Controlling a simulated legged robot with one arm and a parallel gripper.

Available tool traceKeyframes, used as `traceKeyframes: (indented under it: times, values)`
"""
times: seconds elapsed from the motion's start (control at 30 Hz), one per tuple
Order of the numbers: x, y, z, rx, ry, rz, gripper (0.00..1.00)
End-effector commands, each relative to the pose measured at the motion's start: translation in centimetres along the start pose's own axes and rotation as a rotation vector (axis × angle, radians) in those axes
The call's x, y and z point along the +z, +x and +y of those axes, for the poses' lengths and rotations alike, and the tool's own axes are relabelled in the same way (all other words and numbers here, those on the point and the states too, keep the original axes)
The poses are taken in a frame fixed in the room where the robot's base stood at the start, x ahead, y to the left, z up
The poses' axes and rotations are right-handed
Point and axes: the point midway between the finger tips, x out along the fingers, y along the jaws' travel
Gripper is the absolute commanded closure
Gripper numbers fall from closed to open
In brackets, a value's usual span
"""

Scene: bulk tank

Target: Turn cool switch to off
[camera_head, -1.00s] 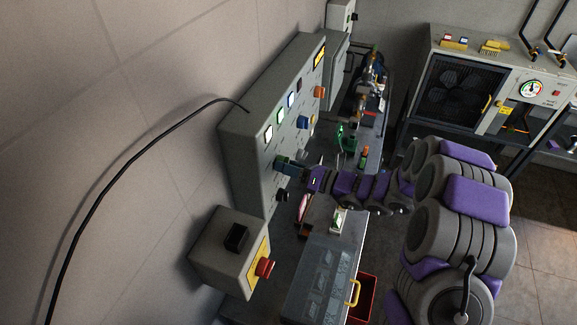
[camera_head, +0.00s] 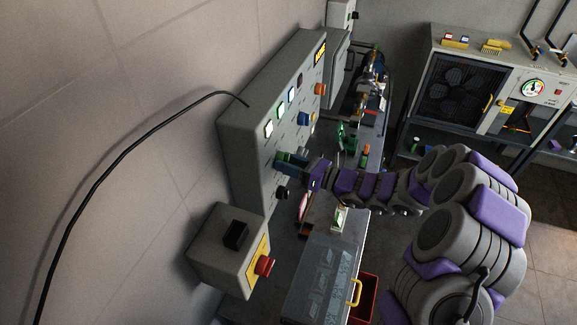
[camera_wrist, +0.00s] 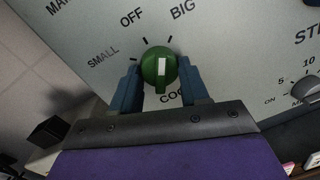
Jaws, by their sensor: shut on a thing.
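The green cool switch (camera_wrist: 159,68) is a round knob with a white mark, on a grey panel (camera_head: 245,150). SMALL, OFF, BIG and part of COOL are printed around it. In the wrist view its white mark points nearly straight up, between the OFF and BIG ticks. My gripper (camera_wrist: 160,84) is shut on the knob, with one blue finger on each side. The head view shows my gripper (camera_head: 284,161) against the panel front, hiding the knob.
Lit square buttons (camera_head: 269,128) and other knobs are on the panel. A clear-lidded bin (camera_head: 322,272) stands below my arm. A fan cabinet (camera_head: 461,83) stands at the back right.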

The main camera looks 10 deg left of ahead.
Motion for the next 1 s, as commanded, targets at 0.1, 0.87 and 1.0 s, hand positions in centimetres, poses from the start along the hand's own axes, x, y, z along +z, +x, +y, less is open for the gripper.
traceKeyframes:
  times: [0.1, 0.87, 1.0]
  values:
    - [-0.4, 0.03, -0.21, 0.005, -0.103, -0.007, 0.86]
    - [-0.38, -0.05, -0.43, 0.026, -0.517, -0.033, 0.86]
    - [-0.37, -0.03, -0.41, 0.028, -0.527, -0.032, 0.86]
